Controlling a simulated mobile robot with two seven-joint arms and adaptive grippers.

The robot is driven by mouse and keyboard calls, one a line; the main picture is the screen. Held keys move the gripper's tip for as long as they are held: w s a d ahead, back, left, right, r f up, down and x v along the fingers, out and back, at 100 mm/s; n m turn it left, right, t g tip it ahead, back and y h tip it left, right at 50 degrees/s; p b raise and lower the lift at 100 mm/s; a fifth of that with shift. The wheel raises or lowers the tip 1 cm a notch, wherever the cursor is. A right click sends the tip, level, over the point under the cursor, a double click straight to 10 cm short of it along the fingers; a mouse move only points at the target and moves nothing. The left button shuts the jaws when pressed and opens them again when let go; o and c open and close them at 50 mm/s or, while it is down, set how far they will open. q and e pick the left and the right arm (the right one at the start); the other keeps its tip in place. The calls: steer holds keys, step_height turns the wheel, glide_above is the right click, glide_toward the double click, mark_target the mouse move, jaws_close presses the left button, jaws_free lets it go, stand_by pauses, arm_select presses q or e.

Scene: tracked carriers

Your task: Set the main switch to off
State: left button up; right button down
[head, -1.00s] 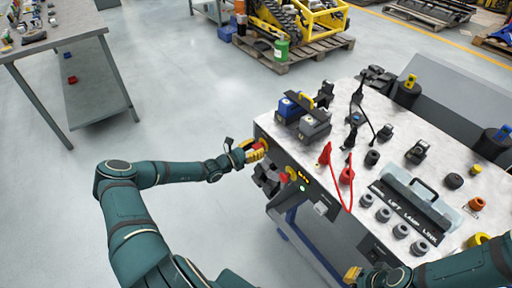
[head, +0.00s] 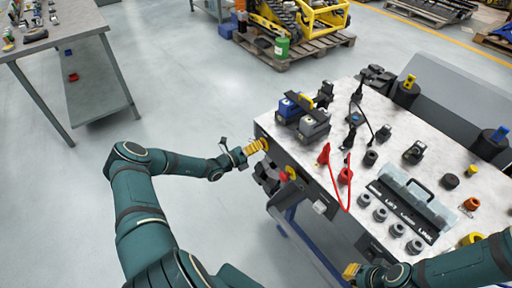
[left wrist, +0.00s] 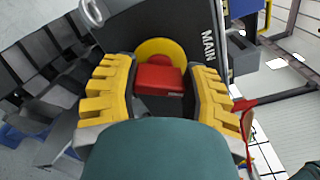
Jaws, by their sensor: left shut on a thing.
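The main switch has a red handle (left wrist: 160,79) on a yellow round plate (left wrist: 158,48), beside the word MAIN on the dark panel (left wrist: 205,18). In the left wrist view the handle lies between the two yellow fingers of my left gripper (left wrist: 160,95), which is shut on it. The MAIN lettering runs steeply down the picture there. In the head view my left gripper (head: 257,147) is at the left end of the bench's front panel and hides the switch. My right gripper (head: 352,271) is low in the picture, partly cut off, its opening unclear.
A red knob on a yellow plate (head: 288,174) is on the panel, right of my left gripper. The floor left of the bench is clear.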

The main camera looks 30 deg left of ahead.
arm_select(q)
steer(key=n, duration=0.6)
steer(key=shift+f, duration=0.15)
stand_by(0.4)
steer(key=o, duration=1.2)
steer(key=v, duration=1.2)
